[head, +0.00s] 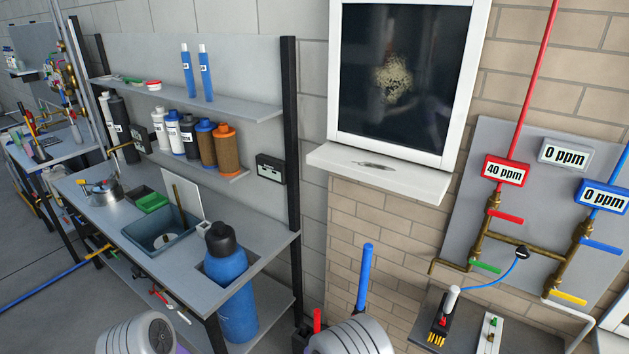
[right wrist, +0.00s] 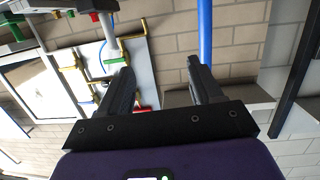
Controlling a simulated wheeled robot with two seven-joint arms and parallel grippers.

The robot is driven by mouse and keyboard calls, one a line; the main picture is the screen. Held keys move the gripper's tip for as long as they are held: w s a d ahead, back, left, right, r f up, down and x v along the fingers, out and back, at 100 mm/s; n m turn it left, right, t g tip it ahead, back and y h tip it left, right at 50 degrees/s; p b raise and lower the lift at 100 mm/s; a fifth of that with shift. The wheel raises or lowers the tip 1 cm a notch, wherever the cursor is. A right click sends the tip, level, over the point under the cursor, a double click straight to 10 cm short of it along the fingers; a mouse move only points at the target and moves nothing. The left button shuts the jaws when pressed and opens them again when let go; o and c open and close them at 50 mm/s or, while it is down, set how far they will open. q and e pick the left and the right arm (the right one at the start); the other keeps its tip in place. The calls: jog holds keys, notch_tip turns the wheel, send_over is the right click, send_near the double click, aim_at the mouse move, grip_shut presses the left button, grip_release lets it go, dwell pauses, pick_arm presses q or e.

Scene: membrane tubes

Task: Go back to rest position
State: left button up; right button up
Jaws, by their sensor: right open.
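My right gripper (right wrist: 160,68) shows in the right wrist view with its two dark fingers spread apart. Nothing is between the fingertips. In the head view only rounded grey arm links of mine show along the bottom edge, and neither gripper can be seen there. Two blue tubes with white caps, a left one (head: 187,72) and a right one (head: 205,74), stand upright on the upper shelf. A white tube (head: 452,299) stands tilted in a black stand (head: 437,325) at the lower right.
A blue upright pipe (head: 364,277) stands near my right arm. A grey valve panel (head: 525,225) with displays is on the right wall.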

jog(key=s+d+f+n+g+y, duration=0.15)
jog(key=f+y, duration=0.25)
jog(key=f, duration=0.4)
jog(key=s+d+f+n+g+y, duration=0.1)
jog(key=s+f+g+y, duration=0.2)
jog(key=f, duration=0.5)
jog(key=s+a+f+g+y, duration=0.1)
jog(key=s+g+y, duration=0.1)
jog(key=s, duration=0.4)
jog(key=s+a+f+n+g+y+b, duration=0.1)
jog(key=s+a+f+g+y, duration=0.1)
jog(key=s, duration=0.4)
jog(key=s+a+f+n+g+y, duration=0.1)
jog(key=s+g+y, duration=0.2)
jog(key=s, duration=0.3)
jog(key=shift+a+f+g, duration=0.2)
jog(key=shift+a+g, duration=0.1)
jog(key=shift+g, duration=0.05)
